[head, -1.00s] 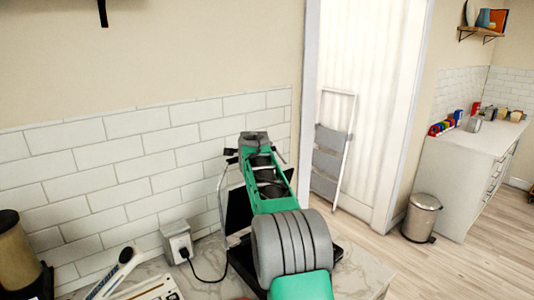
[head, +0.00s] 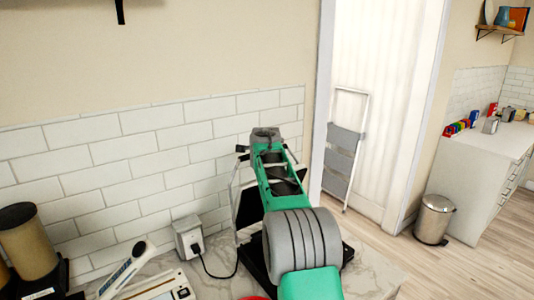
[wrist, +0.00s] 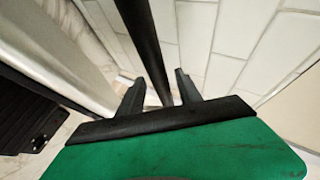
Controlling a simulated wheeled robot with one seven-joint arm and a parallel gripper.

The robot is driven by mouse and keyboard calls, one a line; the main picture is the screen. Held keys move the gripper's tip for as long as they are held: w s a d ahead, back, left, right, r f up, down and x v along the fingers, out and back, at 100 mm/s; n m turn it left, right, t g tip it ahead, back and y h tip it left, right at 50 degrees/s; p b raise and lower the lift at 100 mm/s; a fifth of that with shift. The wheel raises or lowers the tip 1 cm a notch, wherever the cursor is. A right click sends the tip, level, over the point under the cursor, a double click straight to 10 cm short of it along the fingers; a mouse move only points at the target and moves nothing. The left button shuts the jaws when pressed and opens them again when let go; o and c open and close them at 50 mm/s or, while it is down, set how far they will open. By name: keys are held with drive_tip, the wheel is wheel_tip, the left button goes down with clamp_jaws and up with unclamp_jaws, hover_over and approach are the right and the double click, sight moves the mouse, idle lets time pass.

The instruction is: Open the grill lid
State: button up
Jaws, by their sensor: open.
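The grill (head: 252,262) stands on the counter at the wall, mostly hidden behind my green arm in the head view. Its lid (head: 246,208) shows as a dark panel standing steeply, with a silver bar along its left side. In the wrist view the lid's silver edge (wrist: 62,52) and a dark ribbed plate (wrist: 25,118) are at the left. My gripper (wrist: 160,95) is open. The black handle bar (wrist: 146,38) runs between its fingers, with gaps beside it. In the head view my gripper (head: 264,134) is at the lid's upper end, its fingers unclear.
A brown canister (head: 28,243) and a white scale-like device (head: 165,288) stand further left. The tiled wall (head: 140,150) is close behind. A stepladder (head: 343,150) leans in the doorway at right.

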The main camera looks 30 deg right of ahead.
drive_tip(key=b+v, duration=0.3)
drive_tip(key=v, duration=0.4)
drive_tip(key=shift+s+a+b, duration=0.15)
drive_tip(key=shift+a+b, duration=0.05)
drive_tip(key=shift+b, duration=0.2)
drive_tip(key=shift+s+r, duration=0.15)
drive_tip(key=shift+r, duration=0.1)
drive_tip(key=shift+s+a+f, duration=0.1)
drive_tip(key=shift+s+a, duration=0.05)
drive_tip(key=shift+a, duration=0.15)
drive_tip(key=s+a+f+n+g+y, duration=0.1)
drive_tip(key=s+a+f+n, duration=0.15)
drive_tip(key=s+a, duration=0.2)
drive_tip(key=s+a+f+n+y, duration=0.1)
drive_tip(key=s+a+n, duration=0.2)
drive_tip(key=a+n, duration=0.15)
drive_tip(key=s+a+f+n+g+y, duration=0.1)
drive_tip(key=s+a+f+n, duration=0.3)
drive_tip(key=s, duration=0.5)
drive_tip(key=s+a+f+n+g+y, duration=0.1)
drive_tip(key=s+a+f+n+g, duration=0.1)
drive_tip(key=s+a+f+n, duration=0.2)
drive_tip(key=s+a+f+n+g+y, duration=0.1)
drive_tip(key=s+a+f+n, duration=0.3)
drive_tip(key=s+a+f, duration=0.5)
drive_tip(key=s+f, duration=0.1)
drive_tip(key=s, duration=0.5)
drive_tip(key=shift+s+f+n+g+y, duration=0.15)
drive_tip(key=shift+f+n+g+y, duration=0.15)
drive_tip(key=shift+n+g+y, duration=0.1)
